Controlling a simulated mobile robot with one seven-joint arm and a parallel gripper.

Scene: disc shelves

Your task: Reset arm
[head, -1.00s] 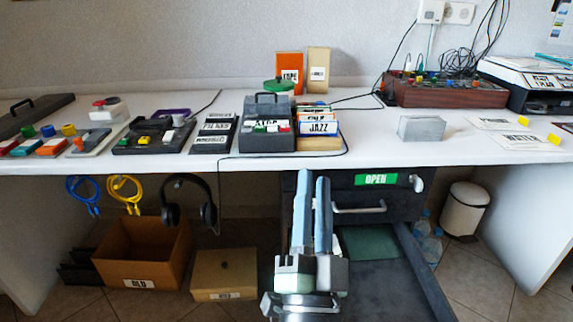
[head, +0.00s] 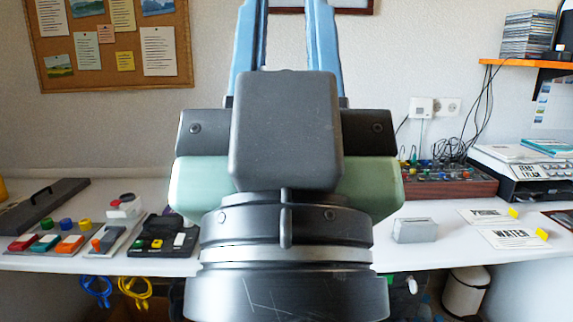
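My gripper (head: 287,12) is raised upright, large and close in the middle of the head view. The fingertips reach the top edge of the picture. My gripper body and wrist hide the middle of the white desk (head: 435,247) and what stood there.
At right are a grey holder (head: 415,230), a brown mixer box (head: 450,181) and a printer (head: 525,180). An orange shelf (head: 510,64) juts from the wall at upper right.

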